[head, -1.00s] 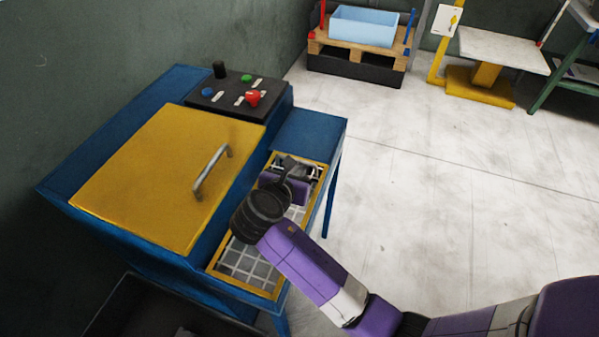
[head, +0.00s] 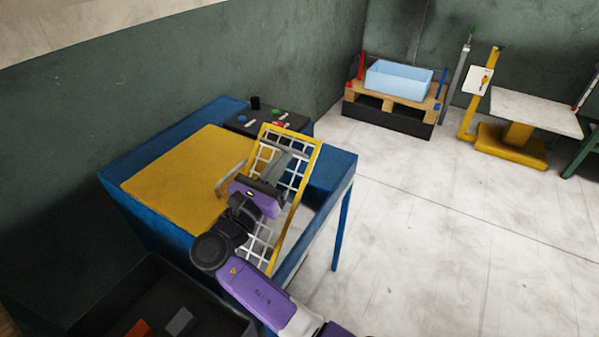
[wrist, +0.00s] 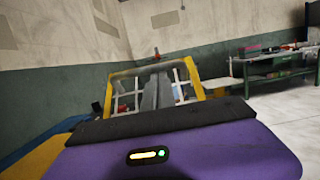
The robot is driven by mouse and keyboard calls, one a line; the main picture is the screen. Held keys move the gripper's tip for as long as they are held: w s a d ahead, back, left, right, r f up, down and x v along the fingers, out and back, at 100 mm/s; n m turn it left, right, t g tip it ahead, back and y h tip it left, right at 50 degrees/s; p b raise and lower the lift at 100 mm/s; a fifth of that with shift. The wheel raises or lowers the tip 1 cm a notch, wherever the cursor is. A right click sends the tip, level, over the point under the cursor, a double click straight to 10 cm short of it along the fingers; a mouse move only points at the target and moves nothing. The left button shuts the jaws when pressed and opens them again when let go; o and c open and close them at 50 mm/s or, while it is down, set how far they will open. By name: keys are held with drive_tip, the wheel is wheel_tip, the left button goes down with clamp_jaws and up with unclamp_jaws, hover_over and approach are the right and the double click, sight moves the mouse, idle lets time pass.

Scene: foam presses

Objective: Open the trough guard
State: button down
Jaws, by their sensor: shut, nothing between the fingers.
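The trough guard (head: 310,153) is a yellow frame with a white wire grid. In the head view it stands tilted up steeply over the trough on the front of the blue press (head: 140,205). It also shows in the wrist view (wrist: 193,76), straight ahead. My gripper (head: 277,166) is shut at the guard's face, with no object seen between its fingers. In the wrist view the grey fingers (wrist: 155,92) overlap the grid; I cannot tell whether they touch it. My wrist hides the guard's lower middle part. The pale trough interior shows under the raised guard.
The yellow lid (head: 175,180) with a grey handle lies flat left of the guard. A control panel (head: 240,122) with buttons is behind it. A dark bin (head: 105,317) stands at the front left. A blue crate (head: 398,80) sits on a pallet.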

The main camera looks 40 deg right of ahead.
drive_tip(key=s+a+r+t+h, duration=0.1)
drive_tip(key=s+a+r+h, duration=0.1)
drive_tip(key=a, duration=0.5)
drive_tip(key=s+a+r+t+h+b, duration=0.1)
drive_tip(key=s+a+r+h, duration=0.2)
drive_tip(key=a, duration=0.3)
drive_tip(key=shift+a+r+h, duration=0.4)
drive_tip(key=shift+r, duration=0.25)
drive_tip(key=shift+f, duration=0.1)
